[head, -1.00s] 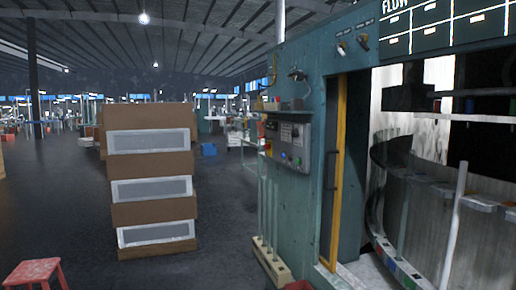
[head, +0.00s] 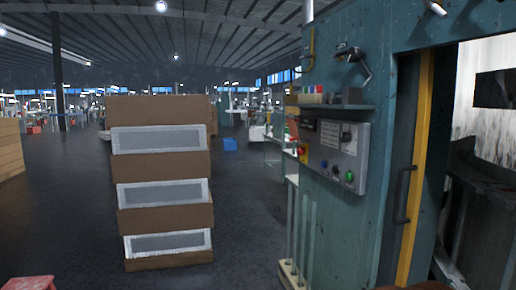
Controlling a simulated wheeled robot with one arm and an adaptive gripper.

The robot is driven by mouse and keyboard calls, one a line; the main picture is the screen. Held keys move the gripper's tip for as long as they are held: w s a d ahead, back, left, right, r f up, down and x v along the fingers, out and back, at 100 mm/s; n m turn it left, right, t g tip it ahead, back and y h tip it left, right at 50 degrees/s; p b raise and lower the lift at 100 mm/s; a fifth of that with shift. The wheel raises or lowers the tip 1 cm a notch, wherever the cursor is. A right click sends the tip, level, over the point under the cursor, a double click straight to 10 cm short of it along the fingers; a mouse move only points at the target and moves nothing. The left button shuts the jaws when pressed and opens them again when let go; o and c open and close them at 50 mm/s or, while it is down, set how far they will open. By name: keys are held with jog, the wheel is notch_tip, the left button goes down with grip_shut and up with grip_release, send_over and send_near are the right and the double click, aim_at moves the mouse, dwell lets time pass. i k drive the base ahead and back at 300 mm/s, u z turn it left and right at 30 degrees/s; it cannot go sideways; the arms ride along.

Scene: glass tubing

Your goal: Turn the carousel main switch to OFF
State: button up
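A grey control panel (head: 338,150) is mounted on the teal machine wall (head: 385,130), right of the middle in the head view. A red-and-yellow switch (head: 303,152) sits at the panel's left edge, seen at an angle. A dark rotary knob (head: 346,137) is on the panel's upper right. Blue and green buttons (head: 349,176) are along its lower part. The labels are too small to read, so I cannot tell which control is the carousel main switch or its position. My gripper is not in view.
A shelf (head: 338,106) with small items juts out above the panel. Glass tubes (head: 302,235) stand upright in a rack below it. A stack of brown boxes (head: 160,166) stands to the left. A red stool (head: 28,283) is at bottom left. Dark floor (head: 245,215) lies clear between boxes and machine.

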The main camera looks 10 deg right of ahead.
aim_at(301, 150)
jog(key=u, duration=0.35)
jog(key=i, duration=2)
jog(key=u, duration=0.2)
